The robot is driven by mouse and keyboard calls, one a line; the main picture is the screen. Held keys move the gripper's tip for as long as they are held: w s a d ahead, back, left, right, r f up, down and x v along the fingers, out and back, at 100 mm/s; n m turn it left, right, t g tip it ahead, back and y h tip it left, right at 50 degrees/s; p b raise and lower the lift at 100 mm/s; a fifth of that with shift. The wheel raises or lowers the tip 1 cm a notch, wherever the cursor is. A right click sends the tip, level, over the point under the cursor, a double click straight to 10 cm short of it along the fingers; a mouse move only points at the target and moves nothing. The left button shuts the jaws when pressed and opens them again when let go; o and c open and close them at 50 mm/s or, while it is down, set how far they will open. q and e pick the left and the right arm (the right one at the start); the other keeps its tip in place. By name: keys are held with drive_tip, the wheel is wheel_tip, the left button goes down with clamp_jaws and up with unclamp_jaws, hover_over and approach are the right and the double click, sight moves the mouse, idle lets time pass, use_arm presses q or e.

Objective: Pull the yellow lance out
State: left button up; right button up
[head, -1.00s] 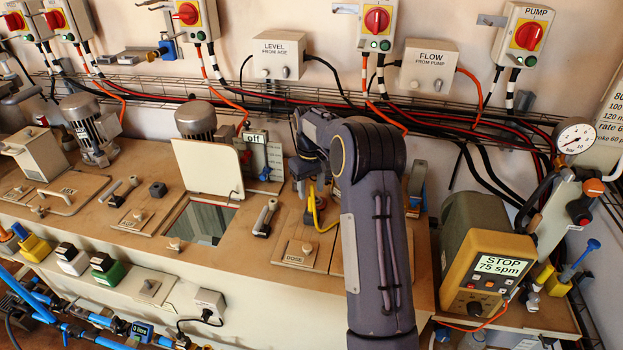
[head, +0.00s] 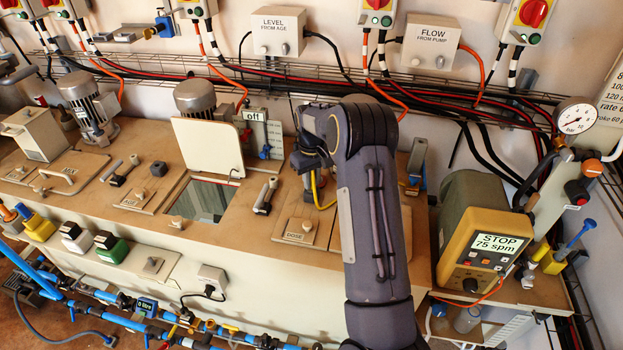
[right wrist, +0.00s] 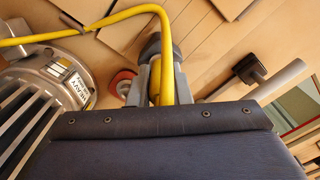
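My right gripper (head: 310,165) is low over the right part of the tan bench top, behind the DOSE plate. In the right wrist view its fingers (right wrist: 158,88) stand close on both sides of the yellow lance (right wrist: 155,75) and appear shut on it. A yellow hose (right wrist: 120,14) bends over beside the fingers and runs off to the left. In the head view only a yellow loop (head: 319,190) shows below the gripper; my arm and gripper hide the rest of the lance. My left gripper is in neither view.
A grey motor (right wrist: 40,100) is close left of the gripper in the wrist view. An open hatch with a raised lid (head: 207,145) lies left of it. A yellow-fronted pump (head: 478,240) reading STOP stands right. Cables cross the wall behind.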

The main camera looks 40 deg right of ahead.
clamp_jaws()
drive_tip(key=shift+r+p, duration=0.5)
drive_tip(key=shift+r, duration=0.25)
drive_tip(key=shift+r+p, duration=2.75)
drive_tip(key=shift+r, duration=1.3)
drive_tip(key=shift+r+p, duration=0.4)
drive_tip(key=shift+r, duration=2.35)
